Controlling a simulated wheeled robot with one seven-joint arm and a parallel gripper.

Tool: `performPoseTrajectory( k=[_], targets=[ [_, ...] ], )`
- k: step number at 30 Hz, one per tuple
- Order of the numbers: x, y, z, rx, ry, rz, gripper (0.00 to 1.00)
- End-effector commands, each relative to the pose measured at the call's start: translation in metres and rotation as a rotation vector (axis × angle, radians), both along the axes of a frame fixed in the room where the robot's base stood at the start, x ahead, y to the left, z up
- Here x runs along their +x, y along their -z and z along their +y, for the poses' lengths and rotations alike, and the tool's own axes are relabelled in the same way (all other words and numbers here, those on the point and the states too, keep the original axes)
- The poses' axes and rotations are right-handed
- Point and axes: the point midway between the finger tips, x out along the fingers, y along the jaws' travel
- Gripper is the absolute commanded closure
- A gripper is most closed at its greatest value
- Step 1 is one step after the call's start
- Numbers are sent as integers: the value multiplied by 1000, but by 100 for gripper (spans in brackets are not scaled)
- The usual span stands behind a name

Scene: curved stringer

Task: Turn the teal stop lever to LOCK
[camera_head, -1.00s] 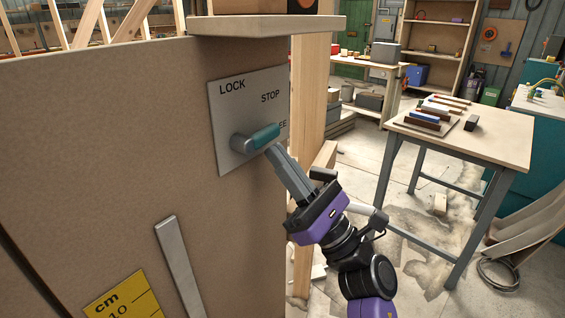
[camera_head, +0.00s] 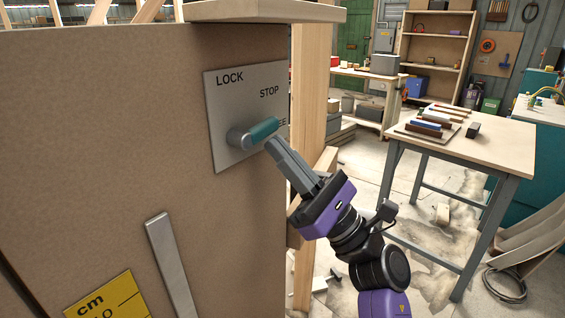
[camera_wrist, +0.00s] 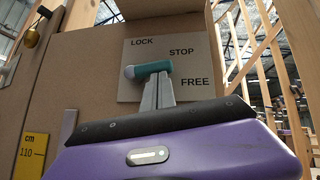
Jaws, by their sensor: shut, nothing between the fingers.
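The teal stop lever (camera_head: 263,131) sits on a grey round hub on a grey plate (camera_head: 222,100) fixed to the brown panel. The plate reads LOCK at upper left, STOP to its right and FREE lower right, partly hidden in the head view. The lever's free end points right and slightly up, toward the FREE side. My gripper (camera_head: 271,144) is shut and empty, its fingertips just below the lever's free end. In the wrist view the lever (camera_wrist: 150,69) shows right above the shut fingertips (camera_wrist: 158,76); I cannot tell whether they touch.
A wooden ledge (camera_head: 262,11) juts out above the plate. A metal strip (camera_head: 170,265) and a yellow cm scale (camera_head: 108,298) are on the panel below. A wooden post (camera_head: 312,100) stands right of the panel. A workbench (camera_head: 480,145) stands further right.

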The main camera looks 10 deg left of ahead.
Motion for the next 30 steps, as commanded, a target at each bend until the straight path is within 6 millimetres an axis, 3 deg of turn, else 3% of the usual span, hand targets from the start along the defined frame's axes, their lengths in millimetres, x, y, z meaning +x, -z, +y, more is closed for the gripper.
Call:
performPoseTrajectory(
  k=[10, 30],
  targets=[
    [3, -1, -3, -99, 4, -172, 100],
    [5, -44, -3, -390, 1, -657, 100]
  ],
)
